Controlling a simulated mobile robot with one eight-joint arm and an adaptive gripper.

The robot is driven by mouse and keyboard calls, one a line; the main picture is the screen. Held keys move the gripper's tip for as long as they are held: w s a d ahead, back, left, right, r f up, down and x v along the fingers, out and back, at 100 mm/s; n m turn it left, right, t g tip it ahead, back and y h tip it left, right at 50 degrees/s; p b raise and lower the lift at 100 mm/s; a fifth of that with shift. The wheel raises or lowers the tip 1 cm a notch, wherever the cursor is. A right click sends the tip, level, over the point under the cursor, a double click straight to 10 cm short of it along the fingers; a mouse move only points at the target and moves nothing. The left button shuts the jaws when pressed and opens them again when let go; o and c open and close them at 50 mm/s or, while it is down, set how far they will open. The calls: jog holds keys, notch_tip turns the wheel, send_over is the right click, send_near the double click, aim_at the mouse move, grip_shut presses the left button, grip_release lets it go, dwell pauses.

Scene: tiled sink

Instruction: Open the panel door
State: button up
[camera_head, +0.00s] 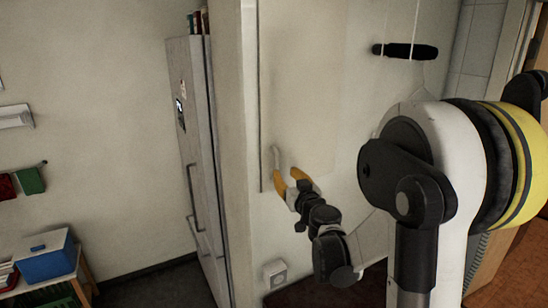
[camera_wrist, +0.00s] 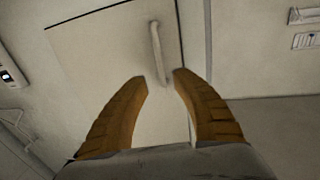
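The panel door (camera_head: 305,85) is a flat pale panel in the wall, and it looks shut. It also shows in the wrist view (camera_wrist: 105,55). Its slim light handle (camera_head: 276,158) is near the panel's lower left in the head view. In the wrist view the bar handle (camera_wrist: 157,48) runs up from between my fingertips. My gripper (camera_head: 288,176) has orange fingers spread apart around the handle's near end; in the wrist view the gripper (camera_wrist: 160,78) shows a gap on both sides. I cannot tell how deep the handle sits between the fingers.
A tall grey fridge (camera_head: 196,140) stands left of the wall edge. A black bar (camera_head: 405,51) hangs at the upper right. A wall socket (camera_head: 275,272) is below my gripper. A blue box (camera_head: 46,258) sits on a shelf at lower left.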

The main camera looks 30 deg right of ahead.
aim_at(277, 164)
jog(key=w, duration=0.3)
jog(key=w+d, duration=0.1)
jog(key=w, duration=0.4)
jog(key=shift+w+d+p, duration=0.2)
jog(key=shift+w+p, duration=0.1)
jog(key=shift+c, duration=0.5)
grip_shut()
